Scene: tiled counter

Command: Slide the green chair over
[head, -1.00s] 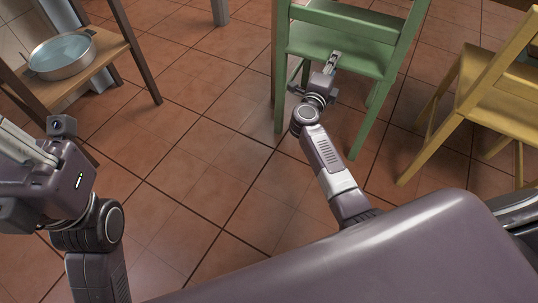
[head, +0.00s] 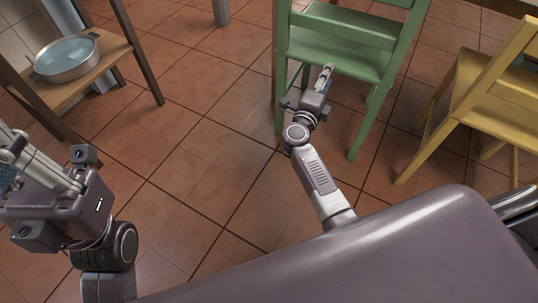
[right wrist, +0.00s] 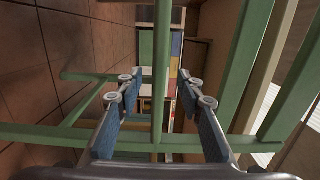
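My right gripper (head: 327,74) is at the chair's near side, overlapping the seat in the picture. In the right wrist view, the right gripper (right wrist: 157,98) is open, its blue-padded fingers on either side of a green chair bar (right wrist: 161,65) with gaps to both sides. More green chair rails cross that view. My left gripper (head: 15,165) is at the left edge of the head view, partly cut off, away from the chair.
A yellow chair (head: 494,100) stands to the right of the green one. At upper left, a wooden stand (head: 112,55) holds a round metal pan (head: 66,70). Tiled floor (head: 210,130) is open between the stand and the green chair.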

